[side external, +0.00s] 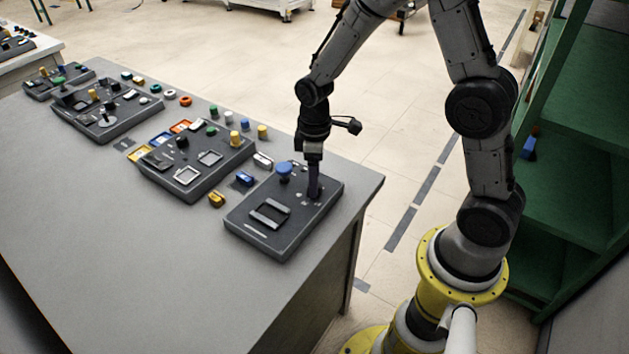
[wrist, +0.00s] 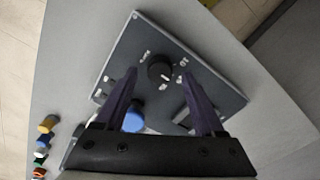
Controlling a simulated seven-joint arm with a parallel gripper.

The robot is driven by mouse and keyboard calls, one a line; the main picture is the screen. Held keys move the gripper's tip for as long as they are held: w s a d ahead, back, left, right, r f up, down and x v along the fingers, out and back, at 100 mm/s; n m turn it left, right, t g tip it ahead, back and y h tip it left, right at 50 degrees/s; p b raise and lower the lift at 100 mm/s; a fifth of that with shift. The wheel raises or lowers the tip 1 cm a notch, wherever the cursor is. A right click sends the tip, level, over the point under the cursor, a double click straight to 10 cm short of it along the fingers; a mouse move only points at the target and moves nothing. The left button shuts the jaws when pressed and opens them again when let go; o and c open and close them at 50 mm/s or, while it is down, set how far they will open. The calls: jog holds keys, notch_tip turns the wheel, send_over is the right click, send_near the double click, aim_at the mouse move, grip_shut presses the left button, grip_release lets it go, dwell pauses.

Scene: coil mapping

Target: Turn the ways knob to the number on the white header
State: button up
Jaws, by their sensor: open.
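A round black knob (wrist: 160,70) with a white pointer mark sits on the dark panel (wrist: 215,85), with small white labels around it, too blurred to read. My gripper (wrist: 158,78) is open, its two fingers on either side of the knob in the wrist view; I cannot tell whether they touch it. In the side view my gripper (side external: 314,190) points down at the panel (side external: 290,235) and hides the knob. A white block (side external: 263,160) lies on the table beside the panel; I cannot tell if it is the header, and no number is readable.
A blue mushroom button (side external: 285,169) stands close to my gripper, also in the wrist view (wrist: 133,118). A framed square window (side external: 270,213) is on the same panel. Blue (side external: 244,178) and yellow (side external: 217,199) blocks lie left of it. The table front (side external: 130,240) is clear.

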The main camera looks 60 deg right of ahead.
jog(key=shift+f, duration=0.9)
grip_shut()
